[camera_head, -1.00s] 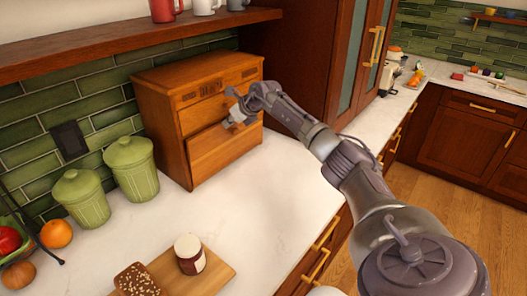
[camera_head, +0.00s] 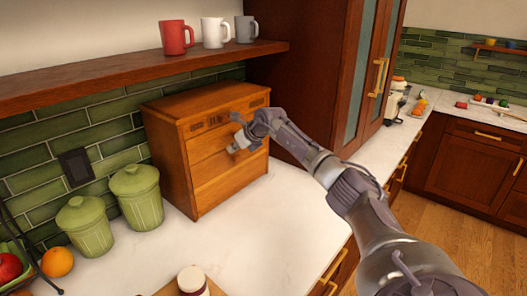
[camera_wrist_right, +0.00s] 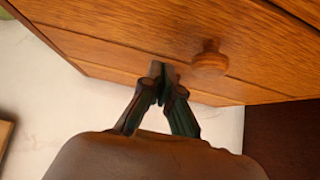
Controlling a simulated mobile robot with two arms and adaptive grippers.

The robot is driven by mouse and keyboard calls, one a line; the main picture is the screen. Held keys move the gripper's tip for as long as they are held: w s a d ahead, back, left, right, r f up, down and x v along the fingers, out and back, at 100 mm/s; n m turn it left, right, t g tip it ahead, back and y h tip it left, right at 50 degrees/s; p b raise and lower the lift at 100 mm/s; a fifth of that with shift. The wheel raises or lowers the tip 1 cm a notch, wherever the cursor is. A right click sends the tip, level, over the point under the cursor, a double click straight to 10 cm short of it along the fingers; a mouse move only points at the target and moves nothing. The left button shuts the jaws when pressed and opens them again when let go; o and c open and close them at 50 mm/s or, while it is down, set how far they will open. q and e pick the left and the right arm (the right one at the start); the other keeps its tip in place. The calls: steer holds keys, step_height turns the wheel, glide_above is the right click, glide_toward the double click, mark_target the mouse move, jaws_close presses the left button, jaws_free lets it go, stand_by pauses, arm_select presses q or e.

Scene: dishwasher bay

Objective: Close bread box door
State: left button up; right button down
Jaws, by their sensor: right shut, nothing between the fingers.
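The wooden bread box (camera_head: 168,145) stands on the counter against the green tile wall. Its lower front door (camera_head: 228,186) looks flush with the front. My right gripper (camera_head: 237,146) is shut and empty, at the front of the box. In the right wrist view the shut fingertips (camera_wrist_right: 162,78) are at the wooden front, just left of a round wooden knob (camera_wrist_right: 209,58). I cannot tell whether they touch the wood. My left gripper is not in view.
Two green canisters (camera_head: 137,195) stand left of the box. A jar (camera_head: 192,281) is at the bottom edge. A shelf (camera_head: 130,75) with mugs hangs above. A tall cabinet (camera_head: 310,75) stands right of the box. The counter in front (camera_head: 260,225) is clear.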

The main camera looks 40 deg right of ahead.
steer(key=v, duration=1.1)
steer(key=shift+f, duration=0.1)
